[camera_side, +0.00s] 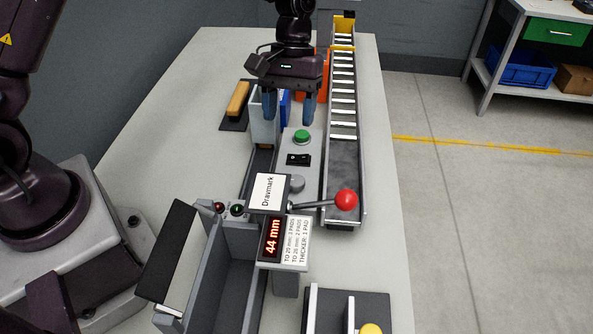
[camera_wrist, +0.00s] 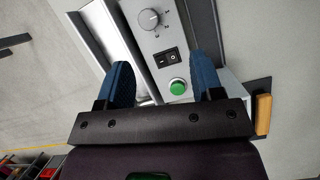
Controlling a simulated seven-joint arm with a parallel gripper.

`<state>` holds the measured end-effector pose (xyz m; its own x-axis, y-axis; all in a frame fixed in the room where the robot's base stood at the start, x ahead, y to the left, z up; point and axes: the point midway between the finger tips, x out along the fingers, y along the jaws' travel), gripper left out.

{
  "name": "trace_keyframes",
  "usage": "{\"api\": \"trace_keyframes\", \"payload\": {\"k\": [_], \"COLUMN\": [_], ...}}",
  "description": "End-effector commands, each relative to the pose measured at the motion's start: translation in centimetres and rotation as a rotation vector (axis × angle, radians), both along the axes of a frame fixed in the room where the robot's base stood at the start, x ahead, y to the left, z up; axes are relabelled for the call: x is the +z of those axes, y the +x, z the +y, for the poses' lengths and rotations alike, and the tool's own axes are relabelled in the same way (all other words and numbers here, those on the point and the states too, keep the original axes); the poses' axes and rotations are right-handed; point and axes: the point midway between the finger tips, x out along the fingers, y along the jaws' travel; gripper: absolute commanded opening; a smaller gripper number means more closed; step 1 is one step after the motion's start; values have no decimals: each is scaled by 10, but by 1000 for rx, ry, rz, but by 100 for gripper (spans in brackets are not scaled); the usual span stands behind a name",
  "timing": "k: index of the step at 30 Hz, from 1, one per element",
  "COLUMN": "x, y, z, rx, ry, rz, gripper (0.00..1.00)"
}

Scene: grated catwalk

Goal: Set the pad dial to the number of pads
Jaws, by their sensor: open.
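The pad dial (camera_wrist: 149,18) is a round grey knob with small marks at its right in the wrist view; I cannot tell which mark it points to. In the side view the dial (camera_side: 297,184) sits on the grey panel, partly behind the Dravmark plate (camera_side: 268,192). A display (camera_side: 271,239) reads 44 mm. The label (camera_side: 297,241) beside it lists 3 pads, 2 pads, and "thicker: 1 pad"; its size limits are small. My gripper (camera_side: 289,110) is open and empty above the panel's far end, with its blue fingers (camera_wrist: 163,75) either side of the green button, away from the dial.
Between dial and green button (camera_side: 302,137) is a black rocker switch (camera_side: 298,159). A lever with a red ball (camera_side: 346,200) reaches over the roller conveyor (camera_side: 343,95) at the right. A yellow-handled tool (camera_side: 238,98) lies at the left. A grey trough (camera_side: 225,275) is in front.

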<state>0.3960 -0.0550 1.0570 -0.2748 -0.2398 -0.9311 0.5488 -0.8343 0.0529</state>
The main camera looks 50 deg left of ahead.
Motion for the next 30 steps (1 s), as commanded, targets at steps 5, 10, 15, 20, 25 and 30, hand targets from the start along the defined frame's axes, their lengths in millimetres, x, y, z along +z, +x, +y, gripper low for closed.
{"api": "trace_keyframes", "payload": {"k": [5, 10, 15, 20, 25, 30], "x": [10, 3, -22, -54, -84, -103], "y": [19, 15, 7, -2, -11, -16], "z": [-7, -9, -17, -26, -35, -40], "rx": [169, 207, 203, 204, 201, 203], "ry": [13, 26, 27, 26, 26, 27], "rz": [35, 56, 58, 58, 56, 54], "gripper": [60, 60, 60, 60, 60, 60]}}
